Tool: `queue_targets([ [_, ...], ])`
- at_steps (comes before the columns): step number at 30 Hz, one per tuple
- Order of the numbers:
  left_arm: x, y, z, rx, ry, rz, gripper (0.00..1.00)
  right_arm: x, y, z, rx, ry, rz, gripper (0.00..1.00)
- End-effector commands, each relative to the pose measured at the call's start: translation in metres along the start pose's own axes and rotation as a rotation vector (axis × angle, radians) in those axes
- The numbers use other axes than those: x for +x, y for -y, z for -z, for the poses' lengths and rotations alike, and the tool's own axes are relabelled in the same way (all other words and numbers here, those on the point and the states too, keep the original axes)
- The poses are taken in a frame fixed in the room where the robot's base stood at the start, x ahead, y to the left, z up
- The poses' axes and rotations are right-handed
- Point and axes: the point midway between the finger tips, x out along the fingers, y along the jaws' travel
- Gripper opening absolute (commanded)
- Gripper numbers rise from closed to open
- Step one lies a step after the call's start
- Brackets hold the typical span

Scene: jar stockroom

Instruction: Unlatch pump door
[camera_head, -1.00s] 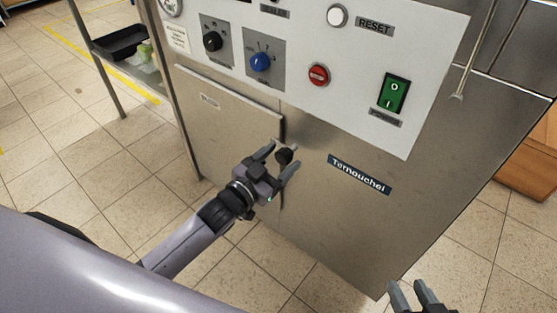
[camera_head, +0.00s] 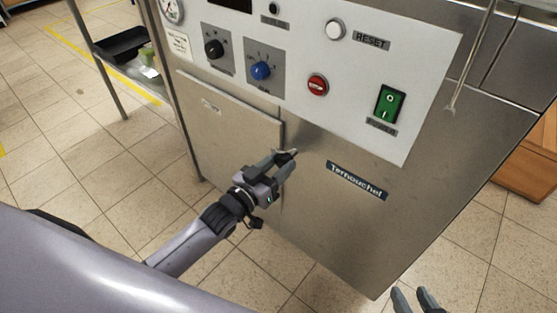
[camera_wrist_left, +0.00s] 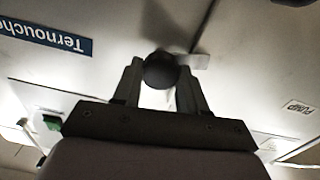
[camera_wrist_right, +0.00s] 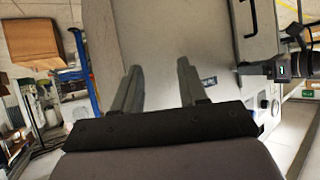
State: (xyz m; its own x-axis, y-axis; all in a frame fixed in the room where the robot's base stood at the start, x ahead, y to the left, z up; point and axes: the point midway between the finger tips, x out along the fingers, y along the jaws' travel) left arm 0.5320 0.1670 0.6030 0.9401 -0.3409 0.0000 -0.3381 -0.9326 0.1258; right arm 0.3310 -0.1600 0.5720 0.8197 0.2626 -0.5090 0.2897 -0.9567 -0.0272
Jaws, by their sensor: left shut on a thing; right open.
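The pump door (camera_head: 232,128) is a flat metal panel at the lower left of the machine front and looks closed. Its latch has a dark round knob (camera_wrist_left: 161,70) at the door's right edge, with a light metal tab beside it in the left wrist view. My left gripper (camera_head: 284,162) is shut on the latch knob; its fingers stand on both sides of the knob in the left wrist view (camera_wrist_left: 160,85). In the head view the fingers mostly hide the knob. My right gripper (camera_head: 416,298) is open and empty at the bottom right, away from the machine.
Above the door is a white control panel (camera_head: 300,40) with a black knob, a blue knob (camera_head: 261,70), a red button (camera_head: 317,86) and a green switch (camera_head: 389,103). A metal rack with a black tray (camera_head: 121,45) stands at the left. The tiled floor in front is clear.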

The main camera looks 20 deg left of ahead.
Motion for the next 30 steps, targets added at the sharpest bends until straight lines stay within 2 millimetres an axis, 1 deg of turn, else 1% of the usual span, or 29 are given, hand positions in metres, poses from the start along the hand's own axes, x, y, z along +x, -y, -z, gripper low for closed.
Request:
queue_targets([
  [3,0.000,0.000,0.002,-0.112,0.003,-0.001,0.11,-0.005,-0.002,-0.005,0.012,0.025,-0.007,0.43],
  [8,0.000,0.001,0.002,-0.265,0.002,0.000,0.11,-0.007,-0.008,-0.012,0.022,0.048,-0.020,0.43],
  [15,0.000,0.001,0.000,-0.493,0.002,-0.001,0.11,-0.008,-0.012,-0.015,0.030,0.057,-0.028,0.43],
  [30,0.000,0.002,-0.002,-0.958,0.001,-0.001,0.11,-0.006,-0.012,-0.020,0.034,0.064,-0.030,0.43],
])
